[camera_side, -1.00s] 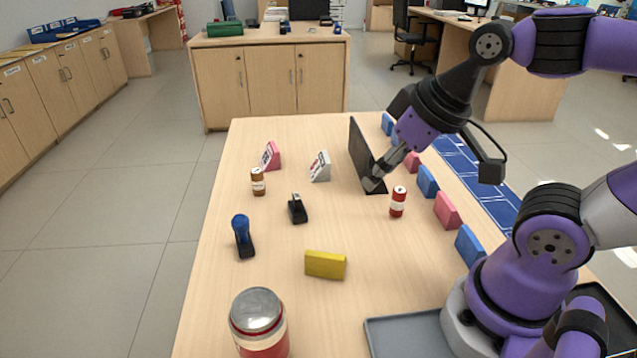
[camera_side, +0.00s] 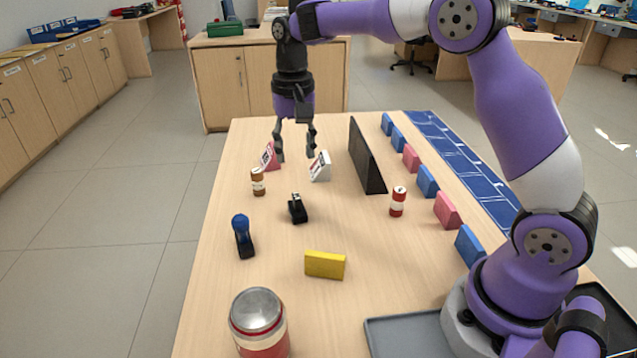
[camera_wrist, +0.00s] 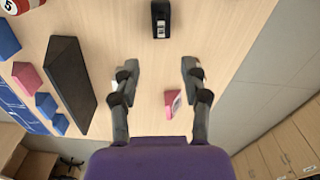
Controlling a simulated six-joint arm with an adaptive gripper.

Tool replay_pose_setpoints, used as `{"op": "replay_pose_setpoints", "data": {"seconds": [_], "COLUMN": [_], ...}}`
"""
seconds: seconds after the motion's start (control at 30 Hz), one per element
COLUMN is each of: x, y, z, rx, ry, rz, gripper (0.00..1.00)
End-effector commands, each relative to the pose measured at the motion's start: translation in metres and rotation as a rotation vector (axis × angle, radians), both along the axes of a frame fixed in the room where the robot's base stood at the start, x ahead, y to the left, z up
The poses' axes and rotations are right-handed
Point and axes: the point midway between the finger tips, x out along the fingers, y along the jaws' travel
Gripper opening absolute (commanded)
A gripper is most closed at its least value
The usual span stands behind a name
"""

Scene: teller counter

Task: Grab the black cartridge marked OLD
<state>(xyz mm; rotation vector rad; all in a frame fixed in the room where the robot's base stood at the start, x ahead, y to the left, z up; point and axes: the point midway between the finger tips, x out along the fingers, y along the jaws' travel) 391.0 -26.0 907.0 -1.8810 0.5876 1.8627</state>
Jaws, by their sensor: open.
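A small black object (camera_side: 297,209) stands on the table near its middle in the side view. It also shows at the top centre of the wrist view (camera_wrist: 160,19), with a white label too small to read; I cannot tell if it says OLD. My gripper (camera_side: 296,155) points down above the far part of the table, beyond the black object. Its fingers are spread apart in the wrist view (camera_wrist: 160,70), with nothing between the tips.
Near my gripper are a pink wedge (camera_side: 271,157), a white wedge (camera_side: 320,166) and a brown bottle (camera_side: 258,182). A dark upright panel (camera_side: 366,158) and red-white can (camera_side: 398,202) stand right. A blue-topped stamp (camera_side: 243,238) and yellow block (camera_side: 325,265) are nearer the camera.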

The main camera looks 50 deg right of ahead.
Motion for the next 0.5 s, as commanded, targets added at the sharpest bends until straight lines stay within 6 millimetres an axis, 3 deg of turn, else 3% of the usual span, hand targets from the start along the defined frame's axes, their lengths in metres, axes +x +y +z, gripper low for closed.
{"op": "replay_pose_setpoints", "data": {"seconds": [0.3, 0.5], "x": [0.003, 0.002], "y": [0.0, 0.001], "z": [-0.045, -0.063], "rx": [0.0, 0.001], "ry": [0.014, 0.013], "rz": [-0.014, -0.013], "gripper": [0.51, 0.51]}}
